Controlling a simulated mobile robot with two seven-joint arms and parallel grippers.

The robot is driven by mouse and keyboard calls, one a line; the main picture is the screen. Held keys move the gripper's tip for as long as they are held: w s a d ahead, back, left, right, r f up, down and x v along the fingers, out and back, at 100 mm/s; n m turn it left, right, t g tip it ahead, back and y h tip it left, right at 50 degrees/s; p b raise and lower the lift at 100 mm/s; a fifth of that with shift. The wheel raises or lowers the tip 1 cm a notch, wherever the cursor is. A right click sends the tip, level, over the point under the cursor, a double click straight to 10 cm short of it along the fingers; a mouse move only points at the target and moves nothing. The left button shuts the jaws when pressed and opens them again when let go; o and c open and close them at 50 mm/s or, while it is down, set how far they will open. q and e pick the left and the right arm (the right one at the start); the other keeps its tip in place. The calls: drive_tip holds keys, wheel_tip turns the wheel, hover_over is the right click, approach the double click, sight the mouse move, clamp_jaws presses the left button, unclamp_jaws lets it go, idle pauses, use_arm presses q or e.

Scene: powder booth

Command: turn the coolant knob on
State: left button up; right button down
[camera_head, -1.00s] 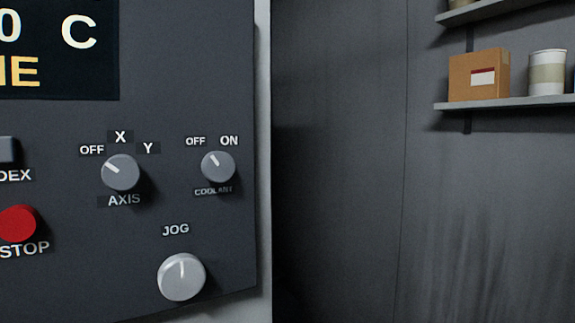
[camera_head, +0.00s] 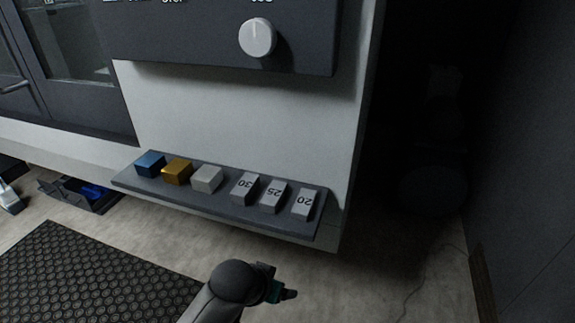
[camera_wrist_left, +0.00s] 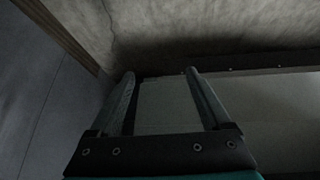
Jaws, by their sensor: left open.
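The coolant knob is outside the current views. Only the lower part of the dark control panel (camera_head: 200,45) shows in the head view, with the pale round jog knob (camera_head: 258,37) near its bottom edge. My left gripper (camera_head: 290,294) is low in the head view, below and apart from the panel and the machine's shelf. Its fingers look small and dark there. In the left wrist view, my left gripper (camera_wrist_left: 158,73) has its two fingers apart, with nothing held between them. My right gripper is in neither view.
A narrow shelf (camera_head: 215,212) on the white machine front holds blue, gold and grey blocks and blocks marked 30, 25 and 20. A black mat (camera_head: 80,280) and a dark bin (camera_head: 100,204) lie on the floor. Open floor lies right of my gripper.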

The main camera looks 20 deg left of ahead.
use_arm(q)
drive_tip(key=w+d+r+m+t+h+b, duration=0.1)
drive_tip(key=w+d+r+t, duration=0.15)
drive_tip(key=r, duration=1.65)
drive_tip(key=w+d+r+m+t+h+b, duration=0.15)
drive_tip(key=r+t, duration=0.25)
drive_tip(key=r, duration=1.5)
drive_tip(key=s+a+r+n+t+y, duration=0.2)
drive_tip(key=s+a+r+t, duration=0.15)
drive_tip(key=r, duration=0.85)
drive_tip(key=s+a+r+n+t+y, duration=0.15)
drive_tip(key=s+r, duration=0.35)
drive_tip(key=r, duration=0.6)
drive_tip(key=w+p, duration=1.4)
drive_tip(key=p, duration=0.1)
drive_tip(key=shift+w+d, duration=0.15)
drive_tip(key=shift+w, duration=0.25)
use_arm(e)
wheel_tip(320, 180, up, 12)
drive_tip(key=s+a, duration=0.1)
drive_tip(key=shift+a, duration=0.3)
